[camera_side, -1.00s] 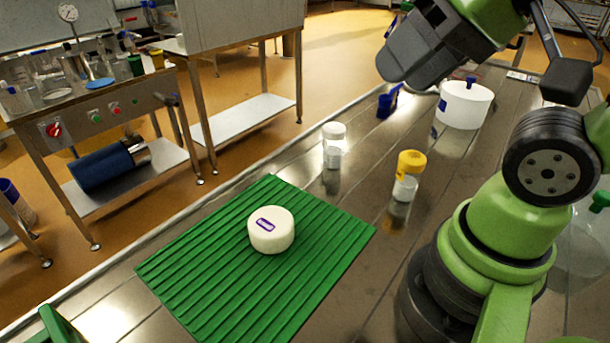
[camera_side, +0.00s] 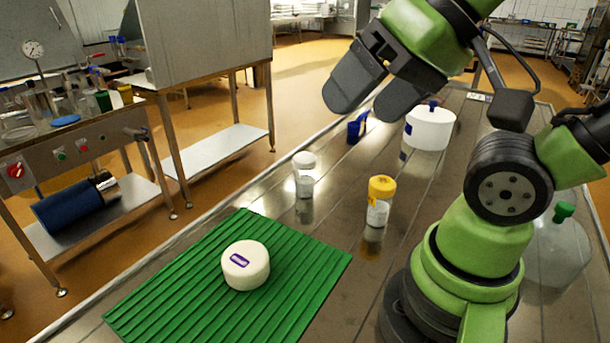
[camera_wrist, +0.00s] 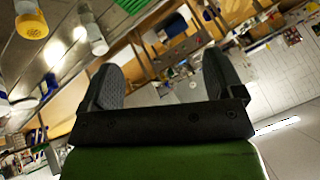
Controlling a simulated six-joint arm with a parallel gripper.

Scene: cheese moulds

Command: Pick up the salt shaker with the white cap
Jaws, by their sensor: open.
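The salt shaker with the white cap (camera_side: 304,174) stands upright on the steel table, behind the green mat. A similar shaker with a yellow cap (camera_side: 380,201) stands to its right and nearer. My gripper (camera_side: 369,103) is open and empty, raised above the table behind and to the right of the white-capped shaker, clear of both. In the wrist view my gripper's fingers (camera_wrist: 161,80) are spread apart with nothing between them. The white-capped shaker (camera_wrist: 93,32) shows at the upper left there, and the yellow-capped one (camera_wrist: 32,22) is left of it.
A white cheese (camera_side: 246,265) lies on the ribbed green mat (camera_side: 307,283) at the front. A white lidded pot (camera_side: 430,128) and a small blue object (camera_side: 355,128) stand farther back. A clear jug with a green cap (camera_side: 558,245) is at right.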

